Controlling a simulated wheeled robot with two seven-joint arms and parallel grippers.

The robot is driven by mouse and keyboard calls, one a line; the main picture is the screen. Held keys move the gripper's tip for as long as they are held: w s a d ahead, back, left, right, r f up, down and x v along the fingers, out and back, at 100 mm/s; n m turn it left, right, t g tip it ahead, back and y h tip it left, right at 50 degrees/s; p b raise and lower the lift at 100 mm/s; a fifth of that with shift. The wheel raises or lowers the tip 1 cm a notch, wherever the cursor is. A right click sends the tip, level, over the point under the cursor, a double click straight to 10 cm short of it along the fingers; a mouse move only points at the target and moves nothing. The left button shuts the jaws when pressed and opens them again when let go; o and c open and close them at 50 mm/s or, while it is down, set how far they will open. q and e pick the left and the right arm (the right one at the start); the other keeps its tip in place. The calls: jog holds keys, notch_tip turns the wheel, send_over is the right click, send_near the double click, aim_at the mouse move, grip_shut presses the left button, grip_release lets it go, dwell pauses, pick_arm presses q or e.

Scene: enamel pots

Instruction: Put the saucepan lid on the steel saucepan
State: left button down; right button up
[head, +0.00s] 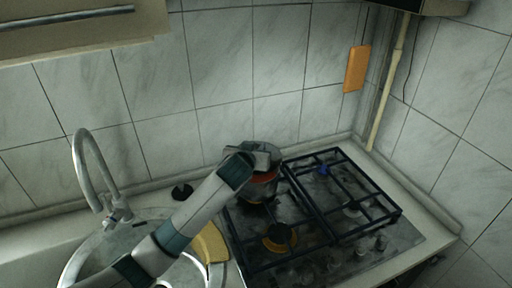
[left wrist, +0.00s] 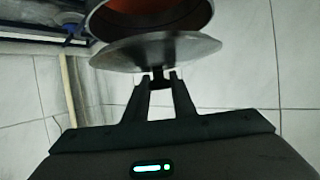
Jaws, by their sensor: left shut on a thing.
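The steel saucepan (head: 258,192) stands at the back left of the hob, with an orange-brown inside. It also shows at the top of the left wrist view (left wrist: 98,22), its mouth partly open to view. My left gripper (left wrist: 159,78) is shut on the knob of the grey saucepan lid (left wrist: 155,50). The lid is close to the saucepan's rim but does not cover the whole mouth; whether they touch I cannot tell. In the head view my left gripper (head: 256,156) is over the saucepan and hides part of it and the lid. My right gripper is not in view.
The gas hob (head: 400,246) has raised dark grates and a yellowish burner (head: 280,238). The sink (head: 85,262) and tall tap (head: 84,165) are at left. A small black object (head: 182,191) lies near the tiled wall.

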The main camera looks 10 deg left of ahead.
pick_arm(q)
jog(key=shift+r, duration=0.1)
jog(key=shift+p, duration=0.3)
jog(key=shift+f+b, duration=0.75)
jog(key=shift+f, duration=0.95)
jog(key=shift+s+f, duration=0.1)
jog(key=shift+f, duration=0.05)
jog(key=shift+f, duration=0.15)
jog(key=c, duration=1.4)
grip_release()
jog(key=shift+s+f, duration=0.1)
jog(key=shift+s, duration=0.05)
